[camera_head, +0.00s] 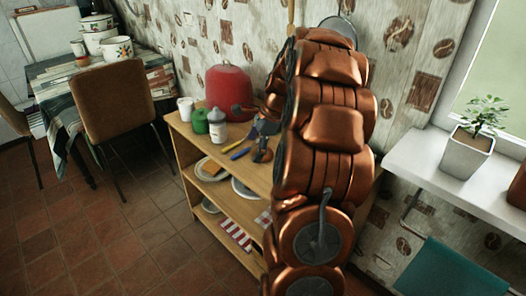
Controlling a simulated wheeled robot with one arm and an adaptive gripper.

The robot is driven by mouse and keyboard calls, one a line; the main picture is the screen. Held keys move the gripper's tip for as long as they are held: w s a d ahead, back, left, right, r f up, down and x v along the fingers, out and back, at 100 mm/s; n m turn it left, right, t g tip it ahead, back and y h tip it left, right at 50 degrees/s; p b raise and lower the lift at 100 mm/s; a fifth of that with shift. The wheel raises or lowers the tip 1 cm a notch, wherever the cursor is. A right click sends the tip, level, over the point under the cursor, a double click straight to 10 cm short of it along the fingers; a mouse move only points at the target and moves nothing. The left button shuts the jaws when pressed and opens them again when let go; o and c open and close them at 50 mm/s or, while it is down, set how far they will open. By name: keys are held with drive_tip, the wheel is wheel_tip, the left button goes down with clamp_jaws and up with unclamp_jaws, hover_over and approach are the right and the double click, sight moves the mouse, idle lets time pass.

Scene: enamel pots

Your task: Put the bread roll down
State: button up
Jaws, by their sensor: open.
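My copper arm fills the middle of the view and hides much of the wooden shelf unit (178,124). My gripper (262,143) shows only in part, as dark pieces at the left edge of the arm, over the unit's top. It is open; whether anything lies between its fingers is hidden. I cannot make out the bread roll for certain. A small orange-brown piece (211,168) lies on a plate on the shelf below the top, left of my gripper, but it is too small to identify.
A red domed container (229,92), green jar (200,121), white cup (185,108) and pale bottle (217,127) crowd the unit's top. A blue-handled item (240,154) lies near its front edge. A chair (112,97) stands left; a potted plant (467,151) stands on the right sill.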

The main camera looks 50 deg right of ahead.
sight(267, 153)
drive_tip(key=d+m, duration=0.1)
drive_tip(key=d, duration=0.2)
drive_tip(key=d+m, duration=0.1)
drive_tip(key=d, duration=0.2)
drive_tip(key=d+m+t, duration=0.1)
drive_tip(key=d+m, duration=0.1)
drive_tip(key=d, duration=0.1)
drive_tip(key=shift+s+f+h, duration=0.3)
drive_tip(key=shift+s+f, duration=0.1)
drive_tip(key=shift+d+f+p, duration=0.1)
drive_tip(key=shift+f+p, duration=0.1)
drive_tip(key=shift+p, duration=0.1)
drive_tip(key=shift+x, duration=1.1)
drive_tip(key=shift+w+r+x, duration=0.1)
drive_tip(key=shift+w+x, duration=0.1)
drive_tip(key=shift+x, duration=0.65)
drive_tip(key=shift+w+r+x, duration=0.1)
drive_tip(key=shift+w+x, duration=0.1)
drive_tip(key=shift+x, duration=0.65)
drive_tip(key=shift+w+x, duration=0.2)
drive_tip(key=shift+x, duration=0.65)
drive_tip(key=shift+d, duration=0.1)
drive_tip(key=shift+c, duration=0.3)
drive_tip(key=c, duration=1.2)
drive_tip(key=shift+c, duration=0.2)
